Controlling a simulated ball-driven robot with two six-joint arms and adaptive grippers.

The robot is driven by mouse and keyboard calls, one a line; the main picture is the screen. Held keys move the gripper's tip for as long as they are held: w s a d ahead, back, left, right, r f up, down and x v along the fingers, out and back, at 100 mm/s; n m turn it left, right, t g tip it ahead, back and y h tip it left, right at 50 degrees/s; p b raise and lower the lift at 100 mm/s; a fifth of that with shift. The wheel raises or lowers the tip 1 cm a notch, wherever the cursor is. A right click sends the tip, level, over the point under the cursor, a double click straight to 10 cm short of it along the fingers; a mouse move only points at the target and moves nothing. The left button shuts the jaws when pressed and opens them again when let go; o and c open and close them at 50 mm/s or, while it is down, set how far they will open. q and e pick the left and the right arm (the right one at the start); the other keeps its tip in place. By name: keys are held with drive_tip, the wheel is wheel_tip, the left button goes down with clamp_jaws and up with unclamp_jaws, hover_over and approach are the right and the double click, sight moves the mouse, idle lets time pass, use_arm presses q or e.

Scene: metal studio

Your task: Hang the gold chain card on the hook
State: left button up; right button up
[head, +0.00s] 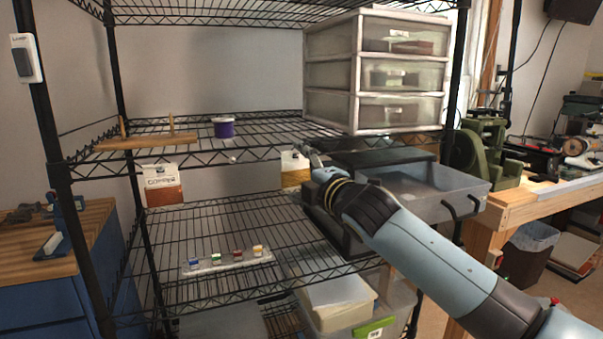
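The gold chain card (295,178), white on top and gold below, is upright in front of the middle shelf's front edge. My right gripper (311,156) is at the card's upper right corner and appears shut on it; the fingertips are small in the head view. A small pale hook tip (233,158) shows at the shelf's front edge, left of the card and apart from it, with nothing on it. My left gripper is not in view.
A copper card (163,186) hangs at the shelf edge on the left. A wooden board with pegs (145,141) and a purple tub (223,128) stand on that shelf. A white drawer unit (377,70) and a grey open bin (425,187) are right. A strip with several coloured pieces (225,264) lies below.

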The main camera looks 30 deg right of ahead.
drive_tip(key=shift+o, duration=0.8)
